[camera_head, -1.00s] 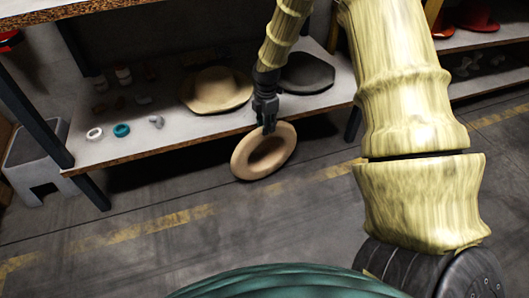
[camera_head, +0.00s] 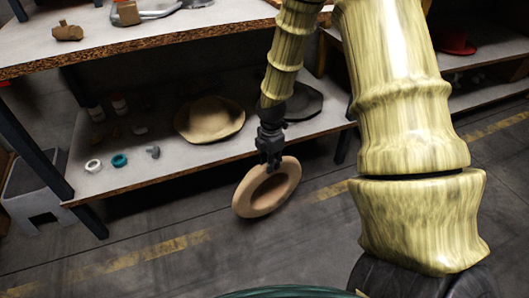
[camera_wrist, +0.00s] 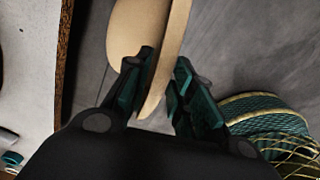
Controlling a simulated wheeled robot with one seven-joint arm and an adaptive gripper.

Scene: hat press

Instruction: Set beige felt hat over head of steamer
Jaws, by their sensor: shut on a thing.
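My gripper (camera_head: 272,163) is shut on the brim of a beige felt hat (camera_head: 268,190). The hat hangs tilted in the air, its open underside facing the head camera, in front of the lower shelf. In the wrist view the brim of the beige felt hat (camera_wrist: 172,52) sits between the fingers of my gripper (camera_wrist: 164,78), with the rounded crown to the left. I cannot make out a steamer with a head for certain in either view.
A workbench top (camera_head: 205,40) stands above a lower shelf (camera_head: 160,160). A tan hat (camera_head: 209,119), a dark hat (camera_head: 295,102) and small items lie on the shelf. Brown and metal items (camera_head: 126,12) stand on the bench top. The floor (camera_head: 200,265) in front is clear.

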